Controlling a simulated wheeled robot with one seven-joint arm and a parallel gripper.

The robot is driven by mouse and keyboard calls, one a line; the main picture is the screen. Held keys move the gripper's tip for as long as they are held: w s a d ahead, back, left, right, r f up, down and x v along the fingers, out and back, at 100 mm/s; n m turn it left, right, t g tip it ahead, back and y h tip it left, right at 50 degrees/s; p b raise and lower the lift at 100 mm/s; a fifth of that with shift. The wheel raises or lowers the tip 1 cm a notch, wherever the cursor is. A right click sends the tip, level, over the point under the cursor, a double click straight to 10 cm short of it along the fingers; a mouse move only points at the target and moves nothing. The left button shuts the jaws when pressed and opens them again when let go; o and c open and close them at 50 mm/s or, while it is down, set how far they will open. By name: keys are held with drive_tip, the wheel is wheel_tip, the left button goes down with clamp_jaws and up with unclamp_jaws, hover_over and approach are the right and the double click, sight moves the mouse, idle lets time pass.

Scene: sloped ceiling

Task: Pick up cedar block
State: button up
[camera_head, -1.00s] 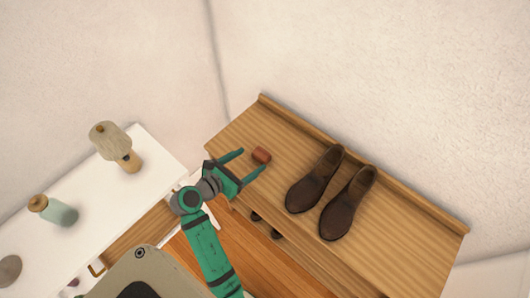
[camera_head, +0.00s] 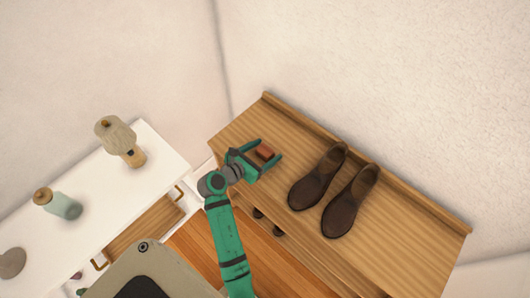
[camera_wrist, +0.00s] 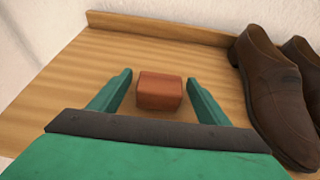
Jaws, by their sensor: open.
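The cedar block (camera_head: 265,152) is a small reddish-brown block on the wooden shelf top (camera_head: 399,231), left of a pair of shoes. The gripper also shows in the wrist view (camera_wrist: 160,80). I cannot tell how high the fingers are above the shelf.
Brown leather shoes (camera_head: 317,178) stand on the shelf right of the block, close to my right finger in the wrist view. A raised back edge (camera_head: 380,172) borders the wall. A white cabinet (camera_head: 95,199) at the left holds a lamp (camera_head: 117,138) and a jar (camera_head: 65,207).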

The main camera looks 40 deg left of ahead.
drive_tip(key=c, duration=1.1)
drive_tip(key=shift+c, duration=0.2)
drive_tip(key=shift+r, duration=0.1)
